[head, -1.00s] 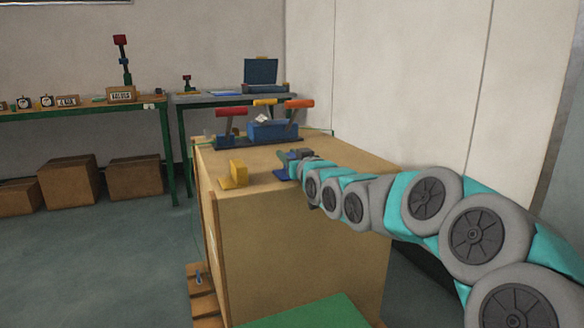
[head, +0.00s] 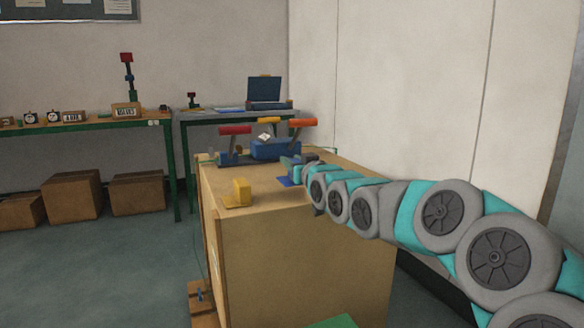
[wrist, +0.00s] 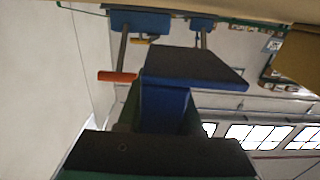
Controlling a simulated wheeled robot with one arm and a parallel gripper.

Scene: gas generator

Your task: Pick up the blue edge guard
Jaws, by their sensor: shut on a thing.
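The blue edge guard (head: 287,181) is at the tip of my gripper (head: 297,166) in the head view, by the top of the large tan box, partly hidden by the gripper. In the wrist view, the blue edge guard (wrist: 165,104) sits between the two dark finger pads of my gripper (wrist: 170,110). The gripper is shut on it. Any gap beneath the guard is hard to judge in the head view.
A yellow edge guard (head: 241,192) stands on the tan box (head: 300,235), left of my gripper. Behind is a blue lever unit (head: 272,150) with red, yellow and orange handles. A white wall (head: 410,90) is close on the right. Green-legged tables (head: 165,122) stand behind left.

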